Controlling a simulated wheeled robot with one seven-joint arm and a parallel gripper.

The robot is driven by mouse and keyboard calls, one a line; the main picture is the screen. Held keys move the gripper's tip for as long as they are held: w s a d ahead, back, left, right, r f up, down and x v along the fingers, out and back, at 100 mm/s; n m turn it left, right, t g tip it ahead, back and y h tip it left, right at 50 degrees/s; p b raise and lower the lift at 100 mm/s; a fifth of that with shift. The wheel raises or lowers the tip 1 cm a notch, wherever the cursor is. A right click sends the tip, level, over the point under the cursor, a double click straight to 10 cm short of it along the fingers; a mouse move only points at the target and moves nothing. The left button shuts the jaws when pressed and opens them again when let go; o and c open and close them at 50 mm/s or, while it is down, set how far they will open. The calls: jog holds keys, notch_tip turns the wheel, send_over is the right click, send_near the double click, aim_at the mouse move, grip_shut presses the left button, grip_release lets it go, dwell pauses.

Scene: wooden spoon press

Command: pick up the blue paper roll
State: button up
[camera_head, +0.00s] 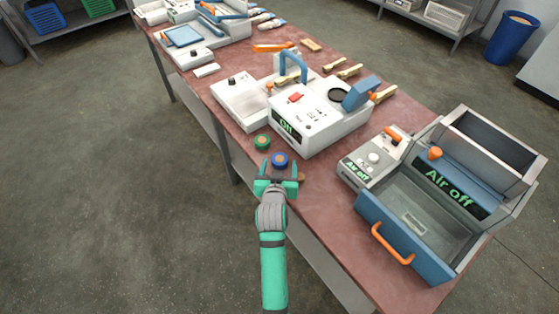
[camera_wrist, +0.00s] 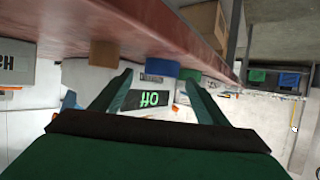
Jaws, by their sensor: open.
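The blue paper roll (camera_head: 280,160) stands near the front edge of the table, just beyond my gripper (camera_head: 277,179). My gripper is open and empty, its fingers pointing toward the roll. The wrist view is upside down. There the blue roll (camera_wrist: 163,68) shows between the two fingertips (camera_wrist: 158,80), against the table surface and ahead of them. No contact shows.
A green roll (camera_head: 262,142) stands just left of and behind the blue one. A brown block (camera_wrist: 103,53) is on the table near my gripper. A white machine (camera_head: 322,112) stands behind the rolls. A blue-fronted bin machine (camera_head: 405,240) is at right.

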aim_at(280, 161)
jog(key=shift+x, duration=1.25)
jog(key=shift+a, duration=0.2)
jog(key=c, duration=1.1)
jog(key=shift+s+d, duration=0.1)
jog(key=shift+r, duration=0.1)
